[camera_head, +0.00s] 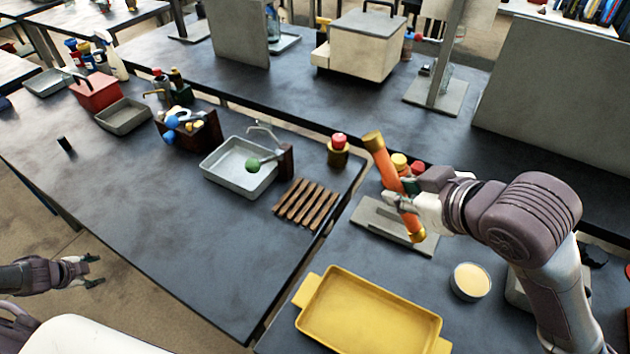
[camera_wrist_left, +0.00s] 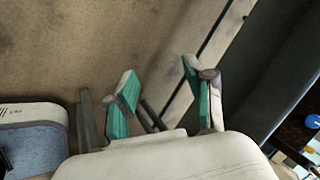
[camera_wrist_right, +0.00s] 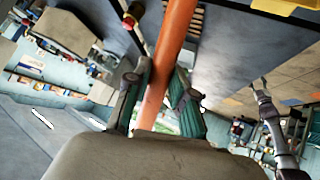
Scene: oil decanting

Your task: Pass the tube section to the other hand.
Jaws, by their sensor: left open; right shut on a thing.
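The tube section is an orange tube (camera_head: 384,160) with brass-coloured ends, in the head view at right of centre. My right gripper (camera_head: 403,193) is shut around its middle and holds it tilted above the table and a grey plate. In the right wrist view the orange tube (camera_wrist_right: 171,50) runs between the two green-padded fingers of the right gripper (camera_wrist_right: 158,100). My left gripper (camera_head: 92,271) is open and empty at the far left, over the floor beside the table. In the left wrist view the left gripper (camera_wrist_left: 160,90) has its fingers apart with nothing between them.
A yellow tray (camera_head: 318,318) and a round dish (camera_head: 470,281) lie below the tube. A wooden rack (camera_head: 304,203), a metal basin (camera_head: 215,170) and a red-capped jar (camera_head: 338,152) stand left of it. The left part of the dark table (camera_head: 110,200) is mostly clear.

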